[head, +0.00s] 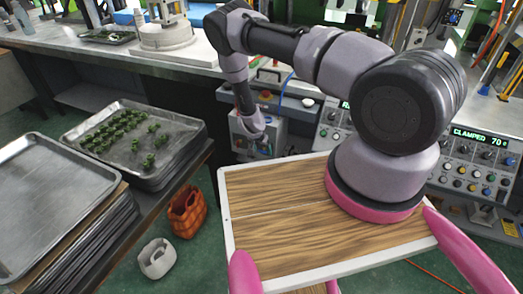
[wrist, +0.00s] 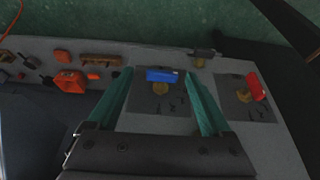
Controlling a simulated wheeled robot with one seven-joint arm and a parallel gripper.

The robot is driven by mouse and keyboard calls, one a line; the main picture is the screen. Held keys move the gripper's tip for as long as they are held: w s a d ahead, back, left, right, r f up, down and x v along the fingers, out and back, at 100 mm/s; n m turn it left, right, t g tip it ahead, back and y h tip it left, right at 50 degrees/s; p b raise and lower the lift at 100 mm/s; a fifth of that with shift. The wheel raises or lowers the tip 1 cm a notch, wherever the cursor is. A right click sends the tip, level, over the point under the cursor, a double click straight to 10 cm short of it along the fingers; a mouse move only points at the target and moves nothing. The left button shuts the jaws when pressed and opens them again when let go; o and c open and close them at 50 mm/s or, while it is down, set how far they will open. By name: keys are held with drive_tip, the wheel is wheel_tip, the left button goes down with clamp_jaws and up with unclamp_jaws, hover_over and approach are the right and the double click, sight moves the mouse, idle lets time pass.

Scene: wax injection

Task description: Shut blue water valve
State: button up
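The blue valve (wrist: 164,75) shows in the wrist view as a blue lever handle on a brass body, fixed to a dark square plate. Its handle lies crosswise in that picture. My gripper (wrist: 160,72) has its two teal fingers spread, one on each side of the blue valve. No contact between the fingers and the handle is clear. In the head view my arm reaches down to a grey box (head: 244,144) below the bench. The blue valve cannot be made out there, and my gripper's fingers are too small or hidden to tell.
A red-handled valve (wrist: 256,87) sits on a plate to the right in the wrist view. A small dark fitting (wrist: 202,54) is between the valves, farther up. Orange parts (wrist: 70,81) lie to the left. Control panels (head: 475,170) stand right of the box in the head view.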

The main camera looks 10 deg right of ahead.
drive_tip(key=shift+w+a+r, duration=0.1)
drive_tip(key=shift+r, duration=0.2)
drive_tip(key=v, duration=1)
drive_tip(key=shift+s, duration=0.2)
drive_tip(key=shift+r, duration=0.2)
